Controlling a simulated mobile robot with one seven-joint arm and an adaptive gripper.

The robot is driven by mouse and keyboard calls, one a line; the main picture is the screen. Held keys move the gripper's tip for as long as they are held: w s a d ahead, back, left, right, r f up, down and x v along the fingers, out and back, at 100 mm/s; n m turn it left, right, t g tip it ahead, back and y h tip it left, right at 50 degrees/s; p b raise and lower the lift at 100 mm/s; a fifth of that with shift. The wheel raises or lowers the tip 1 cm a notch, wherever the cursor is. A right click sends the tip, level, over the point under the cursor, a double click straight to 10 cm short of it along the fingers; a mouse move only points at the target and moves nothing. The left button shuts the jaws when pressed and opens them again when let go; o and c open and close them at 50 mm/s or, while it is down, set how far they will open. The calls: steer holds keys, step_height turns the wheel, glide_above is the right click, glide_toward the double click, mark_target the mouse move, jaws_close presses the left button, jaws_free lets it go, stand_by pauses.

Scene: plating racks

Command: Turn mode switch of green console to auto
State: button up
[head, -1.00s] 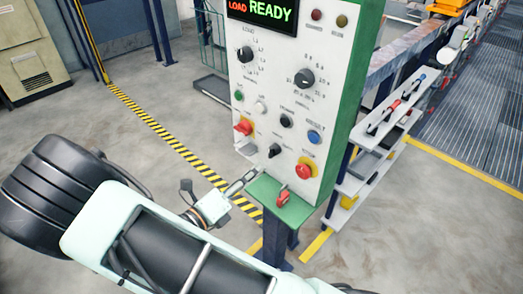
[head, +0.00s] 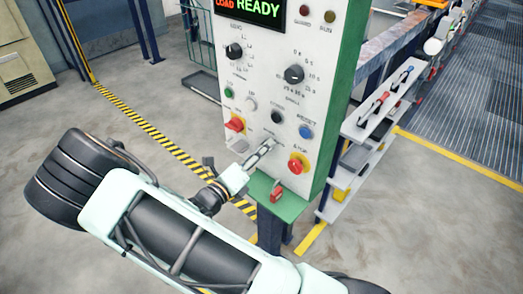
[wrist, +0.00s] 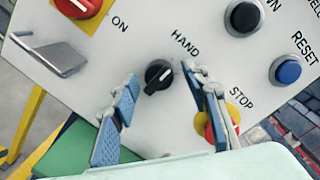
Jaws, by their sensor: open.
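The green console (head: 343,85) has a white front panel and a lit READY display. Its mode switch (wrist: 158,76) is a black rotary knob low on the panel, with the word HAND printed at its upper right. A pale mark on the knob seems to point toward HAND. My gripper (wrist: 160,84) is open, with one blue-padded finger on each side of the knob. I cannot tell whether either finger touches it. In the head view my gripper (head: 264,150) covers the knob. No AUTO label shows in the wrist view.
A red STOP button (head: 298,163) sits close to the right finger. A blue RESET button (head: 305,131) and a black button (head: 276,116) are above right. A red switch (head: 235,124) is at left. A red padlock-like item (head: 276,190) rests on the green ledge.

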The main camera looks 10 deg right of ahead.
steer(key=c, duration=1)
steer(key=shift+m, duration=0.3)
steer(key=m+h+b, duration=0.1)
steer(key=m+b, duration=0.2)
steer(key=m, duration=0.8)
steer(key=shift+w+f+m+b, duration=0.1)
steer(key=shift+f+m+b, duration=0.05)
steer(key=shift+m+b, duration=0.2)
steer(key=shift+m, duration=0.25)
